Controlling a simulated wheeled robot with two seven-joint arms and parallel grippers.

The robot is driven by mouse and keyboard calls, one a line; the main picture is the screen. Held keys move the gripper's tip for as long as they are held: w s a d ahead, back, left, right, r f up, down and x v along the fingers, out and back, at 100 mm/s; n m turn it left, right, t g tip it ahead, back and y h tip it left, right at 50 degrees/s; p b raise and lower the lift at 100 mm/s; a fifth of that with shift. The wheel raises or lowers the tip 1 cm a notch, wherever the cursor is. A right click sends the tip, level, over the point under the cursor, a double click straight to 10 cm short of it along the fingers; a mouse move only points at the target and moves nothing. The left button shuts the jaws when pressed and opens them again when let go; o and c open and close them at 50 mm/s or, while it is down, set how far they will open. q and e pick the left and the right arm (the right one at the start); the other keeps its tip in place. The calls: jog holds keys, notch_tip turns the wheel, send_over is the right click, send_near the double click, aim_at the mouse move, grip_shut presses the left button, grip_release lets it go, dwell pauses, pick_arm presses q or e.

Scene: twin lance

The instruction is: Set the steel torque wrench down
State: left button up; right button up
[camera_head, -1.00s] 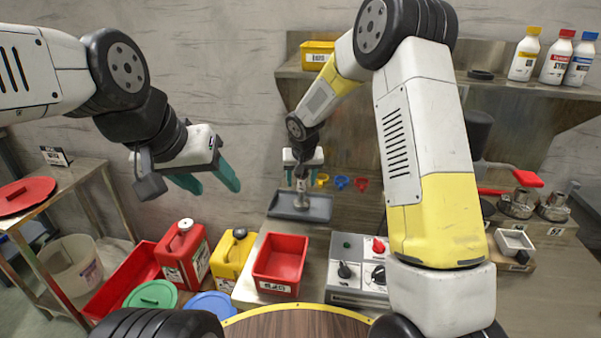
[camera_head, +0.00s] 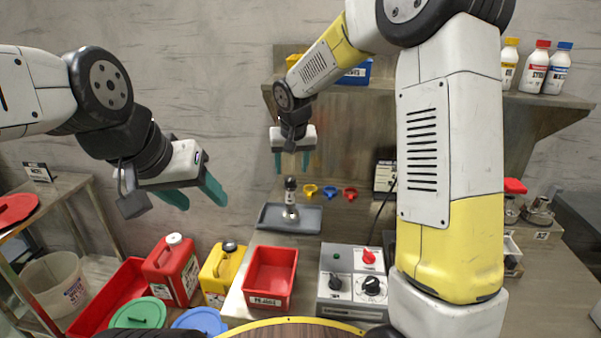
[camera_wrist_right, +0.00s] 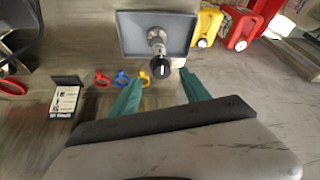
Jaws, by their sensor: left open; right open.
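The steel torque wrench (camera_head: 290,201) stands upright on the grey tray (camera_head: 268,217) on the bench, its dark handle end up. In the right wrist view the wrench (camera_wrist_right: 157,42) stands on the tray (camera_wrist_right: 180,31), beyond my open fingers. My right gripper (camera_head: 292,168) is open and empty, above the wrench and apart from it. Its green fingers also show in the right wrist view (camera_wrist_right: 164,90). My left gripper (camera_head: 200,200) is open and empty, in the air at the left over the jerrycans.
A red bin (camera_head: 270,279) and a control box (camera_head: 350,290) stand in front of the tray. Red, blue and yellow rings (camera_head: 330,191) are right of it. A red jerrycan (camera_head: 172,268) and a yellow one (camera_head: 222,272) stand at left. A shelf (camera_head: 400,92) runs behind.

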jog(key=s+d+r, duration=0.6)
jog(key=s+r, duration=0.1)
jog(key=s+d+r+t+y, duration=0.1)
jog(key=s+d, duration=0.2)
jog(key=s, duration=0.8)
jog(key=s+d+r, duration=0.2)
jog(key=s+d, duration=0.1)
jog(key=s, duration=0.8)
jog(key=shift+s+d+t+y, duration=0.15)
jog(key=shift+s+t+y, duration=0.15)
jog(key=shift+t+y, duration=0.1)
